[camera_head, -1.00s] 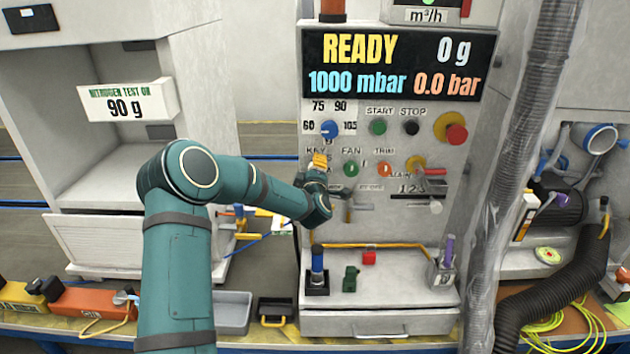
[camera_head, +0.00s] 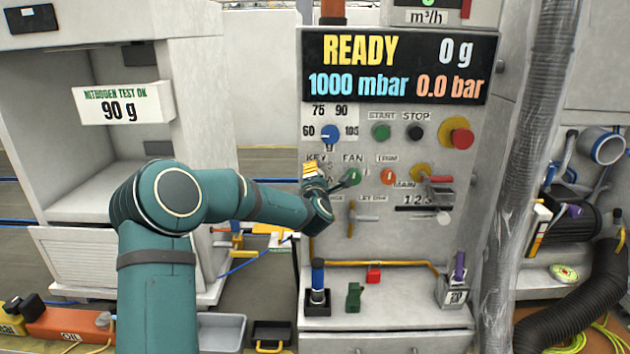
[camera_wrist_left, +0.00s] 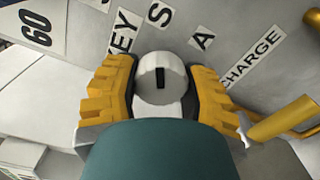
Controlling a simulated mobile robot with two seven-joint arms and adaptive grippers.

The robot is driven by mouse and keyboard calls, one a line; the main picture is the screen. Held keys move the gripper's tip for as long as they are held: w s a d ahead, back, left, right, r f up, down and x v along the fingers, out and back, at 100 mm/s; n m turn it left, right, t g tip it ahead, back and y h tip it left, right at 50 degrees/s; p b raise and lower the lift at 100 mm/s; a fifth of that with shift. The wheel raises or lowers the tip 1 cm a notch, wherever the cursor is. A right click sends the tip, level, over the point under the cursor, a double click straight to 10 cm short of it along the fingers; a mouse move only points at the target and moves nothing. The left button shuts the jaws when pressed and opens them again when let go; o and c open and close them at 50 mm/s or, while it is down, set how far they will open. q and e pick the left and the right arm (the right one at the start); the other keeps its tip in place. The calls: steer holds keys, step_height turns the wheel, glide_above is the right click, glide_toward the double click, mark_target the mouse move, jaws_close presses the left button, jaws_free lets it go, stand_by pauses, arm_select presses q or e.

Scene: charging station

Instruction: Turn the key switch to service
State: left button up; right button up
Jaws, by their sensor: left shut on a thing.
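The key switch (camera_wrist_left: 172,92) is a round pale metal knob with a dark slot, mounted on the grey panel. The slot runs about upright in the left wrist view. My left gripper (camera_wrist_left: 160,84) has its yellow ribbed fingers on either side of the knob and is shut on it. The labels KEY (camera_wrist_left: 123,32), S (camera_wrist_left: 159,14) and A (camera_wrist_left: 202,39) lie around it. In the head view my left gripper (camera_head: 313,172) is at the panel below the KEY label and hides the switch. My right gripper is out of view.
The blue dial (camera_head: 330,132) sits just above the gripper. The green fan knob (camera_head: 353,177) is close on the right, with a tap handle (camera_head: 364,217) below. The display (camera_head: 397,68) reads READY. A shelf below holds a blue-handled tool (camera_head: 318,275) and small parts.

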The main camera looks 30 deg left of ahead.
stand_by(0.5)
arm_select(q)
steer(key=o, duration=1.2)
steer(key=v, duration=1.2)
